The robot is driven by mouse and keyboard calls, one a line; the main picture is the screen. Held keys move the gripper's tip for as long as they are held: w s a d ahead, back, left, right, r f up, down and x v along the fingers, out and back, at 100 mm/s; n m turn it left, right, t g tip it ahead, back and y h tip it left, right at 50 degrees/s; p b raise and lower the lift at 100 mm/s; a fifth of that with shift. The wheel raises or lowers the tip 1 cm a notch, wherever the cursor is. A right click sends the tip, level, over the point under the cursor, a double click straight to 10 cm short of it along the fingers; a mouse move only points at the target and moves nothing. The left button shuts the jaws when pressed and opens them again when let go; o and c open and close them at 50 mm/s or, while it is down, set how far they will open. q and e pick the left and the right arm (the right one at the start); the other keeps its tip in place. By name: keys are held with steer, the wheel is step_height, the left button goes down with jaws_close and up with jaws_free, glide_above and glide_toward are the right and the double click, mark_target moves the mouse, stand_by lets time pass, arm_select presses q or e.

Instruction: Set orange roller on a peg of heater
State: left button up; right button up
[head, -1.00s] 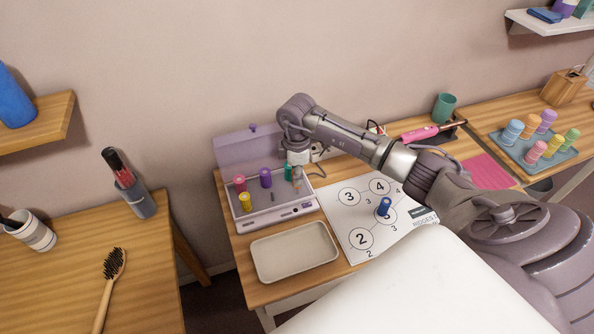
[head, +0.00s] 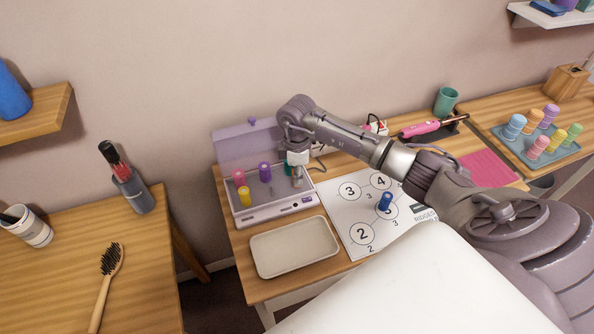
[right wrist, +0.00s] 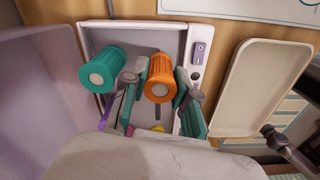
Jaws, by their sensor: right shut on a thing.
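The heater (head: 268,213) is a pale lilac box with its lid open at the back. Pink (head: 239,175), yellow (head: 244,195), purple (head: 265,172) and teal (head: 288,168) rollers stand in it. My right gripper (head: 297,181) reaches down into the heater's right end. In the right wrist view, the orange roller (right wrist: 159,78) is between the fingers of this gripper (right wrist: 162,98), which is shut on it. The teal roller (right wrist: 99,76) is beside it, apart.
An empty beige tray (head: 294,247) lies in front of the heater. A numbered sheet (head: 352,216) with a blue roller (head: 385,201) on it is to the right. A pink hot tool (head: 424,128) and a rack of pastel rollers (head: 524,150) are farther right.

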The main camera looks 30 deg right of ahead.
steer(key=shift+f+b, duration=0.4)
steer(key=shift+f, duration=0.3)
steer(key=o, duration=1.1)
steer(key=shift+r, duration=0.25)
step_height(320, 180, up, 12)
steer(key=shift+f, duration=0.15)
